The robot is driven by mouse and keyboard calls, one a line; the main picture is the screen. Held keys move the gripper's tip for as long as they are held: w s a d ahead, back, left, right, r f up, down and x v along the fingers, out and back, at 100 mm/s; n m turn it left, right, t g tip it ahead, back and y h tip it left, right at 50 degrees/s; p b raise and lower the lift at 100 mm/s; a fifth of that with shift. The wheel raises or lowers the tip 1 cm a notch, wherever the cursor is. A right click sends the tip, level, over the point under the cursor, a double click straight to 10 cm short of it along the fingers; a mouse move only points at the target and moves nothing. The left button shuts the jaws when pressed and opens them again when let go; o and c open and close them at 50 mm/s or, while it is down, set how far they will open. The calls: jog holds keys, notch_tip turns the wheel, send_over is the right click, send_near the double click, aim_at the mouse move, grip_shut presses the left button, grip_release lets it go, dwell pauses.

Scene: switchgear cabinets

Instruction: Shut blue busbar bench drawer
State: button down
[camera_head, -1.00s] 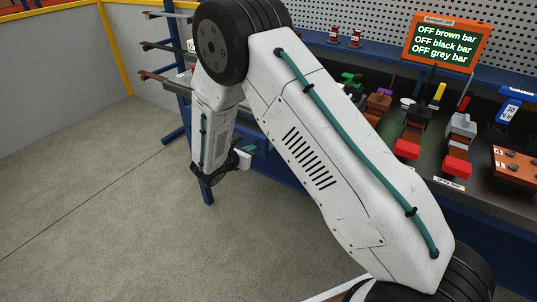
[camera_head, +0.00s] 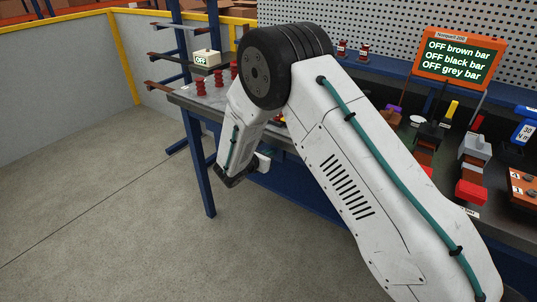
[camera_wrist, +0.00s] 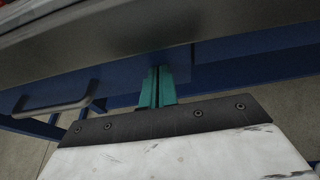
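In the wrist view, the blue drawer front (camera_wrist: 115,72) lies under the grey bench edge, with a grey bar handle (camera_wrist: 55,106) on its left part. My gripper (camera_wrist: 158,72) points at the drawer front near its right end, right of the handle. Its teal fingers are together with only a thin dark line between them and hold nothing. The tips are at or very near the blue face; contact cannot be told. In the head view, my arm hides most of the drawer, and the fingers are not clearly visible.
A blue bench leg (camera_head: 199,160) stands left of my gripper. The orange display (camera_head: 460,57) reads OFF for brown, black and grey bars. Floor at left is clear.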

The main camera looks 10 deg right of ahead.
jog(key=shift+w+d+r, duration=0.1)
jog(key=shift+d, duration=0.1)
jog(key=a+f+v, duration=0.1)
jog(key=f+v, duration=0.1)
jog(key=v, duration=1.2)
jog(key=s+d+r+m+g, duration=0.5)
jog(key=s+d+m, duration=0.2)
jog(key=s, duration=0.2)
jog(key=s+d+r+m+g, duration=0.5)
jog(key=s+d+m, duration=0.2)
jog(key=s+d, duration=0.1)
jog(key=s+d+r+m+y, duration=0.4)
jog(key=s+r, duration=0.4)
jog(key=s, duration=0.3)
jog(key=s+d+r+m+t+y, duration=0.1)
jog(key=s+d+r+m+y, duration=0.3)
jog(key=s+m, duration=0.5)
jog(key=shift+s+d+r+y, duration=0.25)
jog(key=shift+s+r+y, duration=0.85)
jog(key=shift+r, duration=0.8)
